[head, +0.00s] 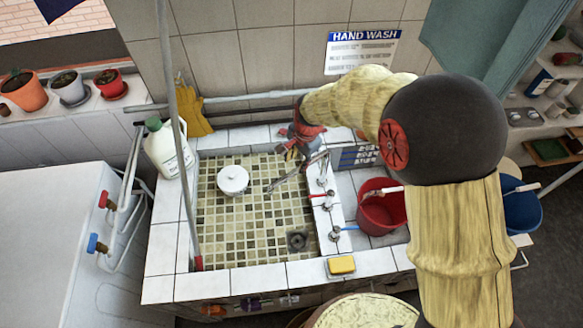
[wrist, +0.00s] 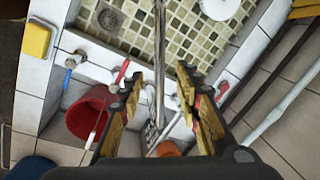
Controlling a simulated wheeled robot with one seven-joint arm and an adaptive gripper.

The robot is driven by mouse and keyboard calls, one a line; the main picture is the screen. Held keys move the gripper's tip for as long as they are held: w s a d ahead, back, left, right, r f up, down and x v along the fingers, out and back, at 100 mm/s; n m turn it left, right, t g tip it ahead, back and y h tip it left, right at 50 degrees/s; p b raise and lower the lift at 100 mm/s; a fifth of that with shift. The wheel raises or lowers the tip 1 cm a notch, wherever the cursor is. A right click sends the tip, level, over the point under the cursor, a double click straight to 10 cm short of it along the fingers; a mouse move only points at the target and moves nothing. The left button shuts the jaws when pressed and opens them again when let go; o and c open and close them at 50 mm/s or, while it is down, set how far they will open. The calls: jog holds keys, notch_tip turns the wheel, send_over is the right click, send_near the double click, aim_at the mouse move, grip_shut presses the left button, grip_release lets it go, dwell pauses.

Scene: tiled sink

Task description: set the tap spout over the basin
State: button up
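The metal tap spout (head: 298,173) extends from the tap at the basin's right rim, its free end above the tiled basin (head: 225,218) as seen in the head view. In the wrist view the spout (wrist: 160,45) runs between the fingers of my gripper (wrist: 159,73), with the basin (wrist: 186,35) beyond. The fingers are apart, one on each side of the spout, with gaps visible. In the head view my gripper (head: 301,140) is at the back right corner of the basin, close to the spout's base. The red handle (head: 318,195) and blue handle (head: 340,230) are on the right rim.
A white round object (head: 232,180) is in the basin. A white jug (head: 167,148) stands at the back left rim. A yellow soap (head: 341,265) lies on the front right rim. A red bucket (head: 378,208) is right of the taps. A thin upright pipe (head: 170,90) stands at left.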

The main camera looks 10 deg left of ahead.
aim_at(294, 172)
jog(key=f, duration=0.5)
jog(key=w+a+f, duration=0.1)
jog(key=f, duration=0.1)
jog(key=shift+f, duration=0.3)
jog(key=shift+c, duration=0.7)
jog(key=c, duration=0.7)
grip_shut()
